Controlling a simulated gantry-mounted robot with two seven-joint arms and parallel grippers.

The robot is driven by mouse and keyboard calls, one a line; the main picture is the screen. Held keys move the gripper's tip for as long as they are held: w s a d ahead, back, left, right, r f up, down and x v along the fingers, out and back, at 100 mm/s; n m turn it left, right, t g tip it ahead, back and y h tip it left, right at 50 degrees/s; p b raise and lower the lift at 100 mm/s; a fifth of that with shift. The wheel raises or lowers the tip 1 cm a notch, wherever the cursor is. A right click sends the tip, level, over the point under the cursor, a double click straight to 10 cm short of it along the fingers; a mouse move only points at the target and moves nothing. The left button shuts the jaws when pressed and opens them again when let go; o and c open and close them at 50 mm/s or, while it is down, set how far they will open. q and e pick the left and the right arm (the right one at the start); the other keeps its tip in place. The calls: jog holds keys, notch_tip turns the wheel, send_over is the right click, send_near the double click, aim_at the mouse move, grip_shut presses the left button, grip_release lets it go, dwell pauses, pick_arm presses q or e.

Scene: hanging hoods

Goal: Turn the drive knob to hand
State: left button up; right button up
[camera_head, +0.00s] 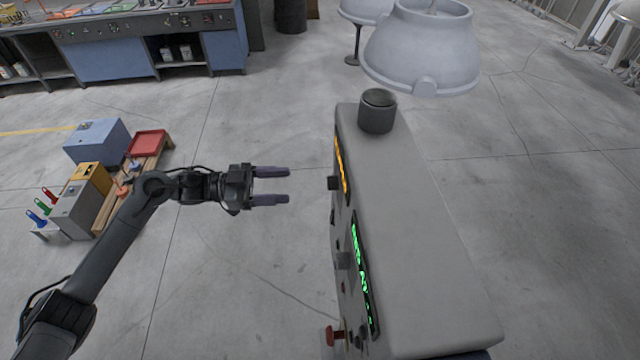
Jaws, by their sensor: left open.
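A grey control box (410,230) stands right of centre, seen mostly from above. Its front panel faces left and is seen at a steep slant, with an amber display (341,166) and a green display (361,270). Several small dark knobs stick out of the panel; one dark knob (334,183) is beside the amber display. I cannot read any labels, so I cannot tell which is the drive knob or where it points. My left gripper (288,186) is open and empty, left of the panel and apart from it, fingers pointing right towards the dark knob. My right gripper is not in view.
A red button (331,336) sticks out low on the panel. A dark cylinder (377,112) stands on the box's far end. A pale hood (422,50) hangs beyond it. A wooden pallet (112,208) with boxes and a red tray (147,142) lies left, behind my left arm.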

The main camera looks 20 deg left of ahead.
aim_at(332, 183)
pick_arm(q)
jog(key=p+x, duration=0.2)
jog(key=x, duration=0.7)
jog(key=shift+d, duration=0.3)
jog(key=shift+w, duration=0.1)
jog(key=shift+c, duration=0.2)
jog(key=c, duration=1)
jog(key=shift+f, duration=0.1)
